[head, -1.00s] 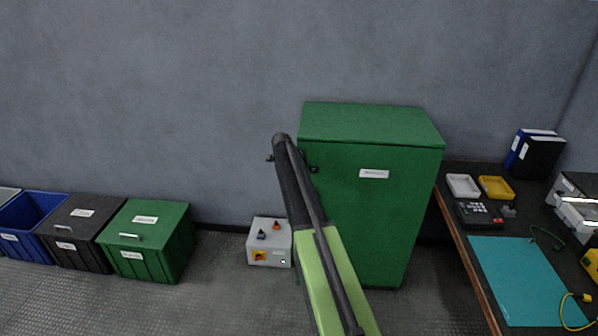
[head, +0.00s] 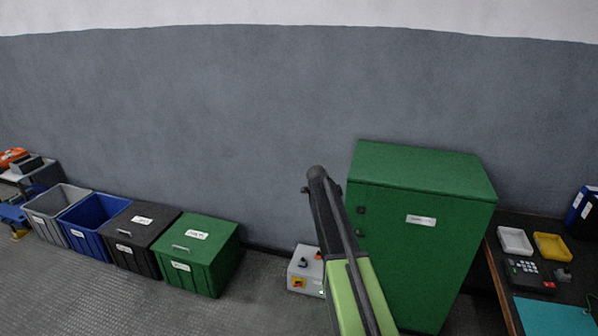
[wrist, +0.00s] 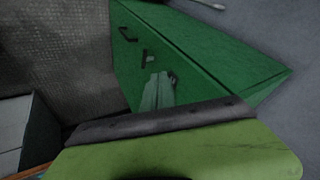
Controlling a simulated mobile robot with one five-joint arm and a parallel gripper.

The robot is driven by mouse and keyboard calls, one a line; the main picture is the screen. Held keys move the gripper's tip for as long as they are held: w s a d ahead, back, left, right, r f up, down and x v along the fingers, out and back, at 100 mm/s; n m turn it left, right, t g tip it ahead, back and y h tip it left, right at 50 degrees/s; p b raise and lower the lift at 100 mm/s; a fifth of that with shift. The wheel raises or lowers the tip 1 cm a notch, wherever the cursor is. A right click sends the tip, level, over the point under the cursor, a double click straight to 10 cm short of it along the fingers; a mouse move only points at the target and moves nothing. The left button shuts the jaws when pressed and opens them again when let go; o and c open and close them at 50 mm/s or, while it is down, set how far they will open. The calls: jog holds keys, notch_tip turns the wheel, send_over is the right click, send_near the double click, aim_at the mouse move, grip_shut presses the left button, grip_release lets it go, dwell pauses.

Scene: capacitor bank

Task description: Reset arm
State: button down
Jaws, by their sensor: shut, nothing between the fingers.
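My arm rises from the lower middle of the head view, a lime green link with a dark upper end, in front of the green cabinet's left side. My gripper does not show in the head view. In the wrist view, the pale fingers of my gripper (wrist: 158,92) lie side by side, shut and empty. Behind them is a green body with a dark handle, which looks like the green cabinet (head: 425,270). My own lime green link and its dark bar fill the bottom of that view. Whether the fingers touch anything is unclear.
A grey switch box (head: 303,272) stands on the floor left of the cabinet. Grey (head: 48,226), blue (head: 92,246), black (head: 140,262) and green (head: 205,275) bins line the wall. A workbench (head: 497,275) with trays is at right. Floor at lower left is clear.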

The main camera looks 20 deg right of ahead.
jog(key=s+a+f+n+g+y, duration=0.1)
jog(key=s+a+n+y, duration=0.1)
jog(key=s+a+n, duration=0.4)
jog(key=s+a+f+n+g+y, duration=0.1)
jog(key=s+a+n, duration=0.6)
jog(key=s, duration=0.9)
jog(key=s+a+f+n+g+y, duration=0.1)
jog(key=s+a+f+n+y, duration=0.1)
jog(key=s+a+n, duration=0.5)
jog(key=s+a+y, duration=0.1)
jog(key=s+a, duration=0.3)
jog(key=shift+s+a+f+g, duration=0.15)
jog(key=shift+s+a+g, duration=0.1)
jog(key=shift+g, duration=0.15)
jog(key=shift+w, duration=0.1)
